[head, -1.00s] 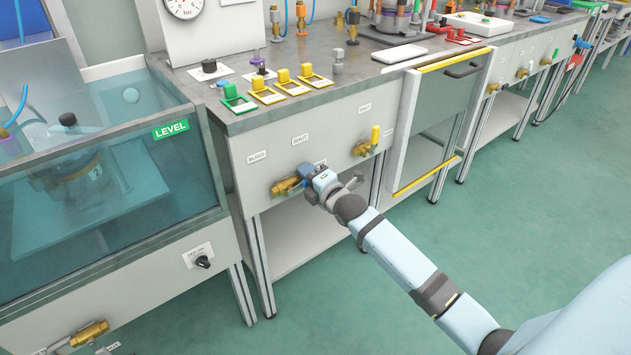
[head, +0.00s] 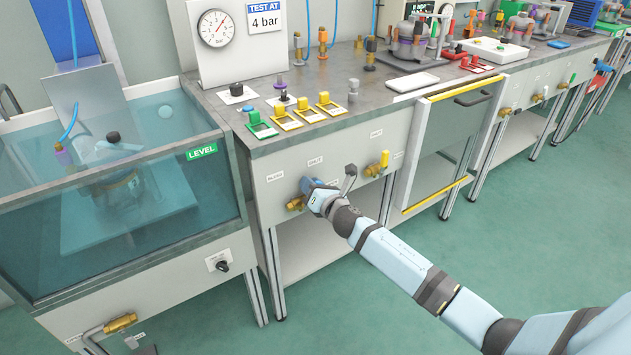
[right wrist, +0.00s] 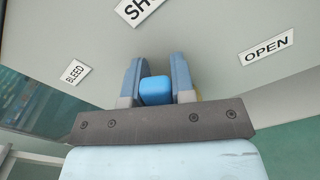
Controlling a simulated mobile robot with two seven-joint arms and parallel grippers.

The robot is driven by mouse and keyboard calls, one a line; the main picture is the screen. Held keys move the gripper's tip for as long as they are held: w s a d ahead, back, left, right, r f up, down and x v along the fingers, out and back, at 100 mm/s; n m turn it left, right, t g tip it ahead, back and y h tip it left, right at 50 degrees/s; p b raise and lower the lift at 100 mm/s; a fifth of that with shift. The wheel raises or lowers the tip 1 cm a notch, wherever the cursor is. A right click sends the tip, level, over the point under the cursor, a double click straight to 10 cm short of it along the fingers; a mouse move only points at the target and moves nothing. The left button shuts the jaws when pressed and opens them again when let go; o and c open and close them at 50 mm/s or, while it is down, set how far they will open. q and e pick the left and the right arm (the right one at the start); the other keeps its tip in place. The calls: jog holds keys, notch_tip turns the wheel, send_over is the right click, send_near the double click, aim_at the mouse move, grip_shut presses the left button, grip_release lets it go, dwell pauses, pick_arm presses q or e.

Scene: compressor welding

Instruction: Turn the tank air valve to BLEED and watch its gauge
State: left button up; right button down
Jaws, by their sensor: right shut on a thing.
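The tank air valve has a brass body (head: 295,204) on the bench's front panel. Its blue handle (right wrist: 155,90) shows between the two fingers in the right wrist view. My right gripper (head: 308,187) is shut on that handle and hides most of the valve in the head view. The BLEED label (right wrist: 74,72) is left of the fingers in the wrist view, a partly cut-off SHUT label (right wrist: 138,8) above, and the OPEN label (right wrist: 266,47) right. The round white gauge (head: 215,28) stands on the backboard, unobstructed; its reading is too small to make out. My left gripper is out of view.
A water tank (head: 110,215) with a compressor inside stands left of the bench. A second valve with a yellow handle (head: 384,158) is right of my gripper. The green floor in front is clear.

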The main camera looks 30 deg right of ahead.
aim_at(286, 188)
jog(key=a+n+p, duration=0.1)
jog(key=n, duration=0.2)
jog(key=a+n+p, duration=0.2)
jog(key=n, duration=0.1)
jog(key=a+r+n+p, duration=0.1)
jog(key=n+p, duration=0.1)
jog(key=n, duration=0.1)
jog(key=shift+s+a, duration=0.15)
jog(key=shift+a, duration=0.2)
jog(key=shift+a+f+n, duration=0.1)
jog(key=shift+a+n, duration=0.05)
jog(key=shift+n, duration=0.25)
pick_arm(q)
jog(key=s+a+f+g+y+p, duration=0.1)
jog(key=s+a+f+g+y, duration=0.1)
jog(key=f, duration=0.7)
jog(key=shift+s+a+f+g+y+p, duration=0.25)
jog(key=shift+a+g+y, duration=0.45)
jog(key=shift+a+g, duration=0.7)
pick_arm(e)
jog(key=shift+s+a+f+n, duration=0.1)
jog(key=shift+a+f+n, duration=0.15)
jog(key=shift+n, duration=0.3)
jog(key=shift+a+f+n, duration=0.15)
jog(key=shift+a+n, duration=0.15)
jog(key=shift+n, duration=0.25)
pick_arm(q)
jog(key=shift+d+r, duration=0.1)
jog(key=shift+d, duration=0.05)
